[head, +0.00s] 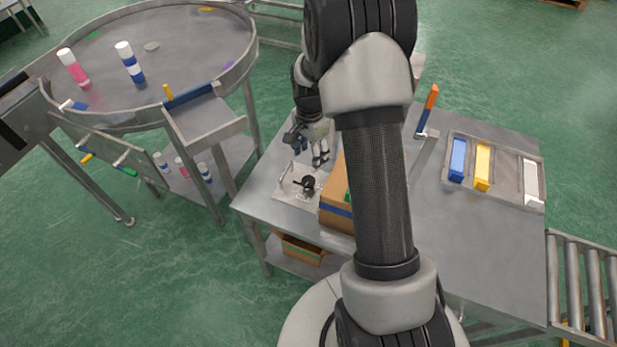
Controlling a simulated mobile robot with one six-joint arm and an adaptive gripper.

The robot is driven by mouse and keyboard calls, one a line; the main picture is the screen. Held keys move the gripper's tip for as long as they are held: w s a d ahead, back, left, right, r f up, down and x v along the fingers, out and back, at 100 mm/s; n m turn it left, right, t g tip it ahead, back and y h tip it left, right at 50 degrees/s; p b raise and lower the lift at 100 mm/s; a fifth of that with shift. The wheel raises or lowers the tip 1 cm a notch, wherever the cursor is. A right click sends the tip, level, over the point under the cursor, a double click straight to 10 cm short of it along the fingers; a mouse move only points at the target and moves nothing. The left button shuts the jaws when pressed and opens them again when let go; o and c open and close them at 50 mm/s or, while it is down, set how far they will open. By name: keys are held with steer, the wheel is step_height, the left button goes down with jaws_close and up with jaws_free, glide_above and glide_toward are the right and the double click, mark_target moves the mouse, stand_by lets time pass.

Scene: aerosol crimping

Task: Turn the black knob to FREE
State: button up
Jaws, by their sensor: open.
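The black knob (309,183) sits on a light metal plate (288,190) near the left edge of the steel table. A dark lever or pointer sticks out to its left. The lettering on the plate is too small to read, so I cannot tell which mark the knob points at. My gripper (319,162) is open and empty, with its fingers pointing down just above and behind the knob. It looks apart from the knob, though the gap is hard to judge.
A cardboard box (336,208) stands right beside the plate, partly hidden by my arm. An orange-handled lever (428,108) rises further right. A tray (505,186) holds blue, yellow and white blocks. A round table (112,105) with spray cans stands at left.

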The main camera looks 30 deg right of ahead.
mark_target(309, 180)
step_height(309, 180, down, 11)
steer(key=b, duration=0.2)
steer(key=shift+b, duration=0.3)
steer(key=shift+c, duration=0.5)
steer(key=c, duration=1)
steer(key=shift+o, duration=0.2)
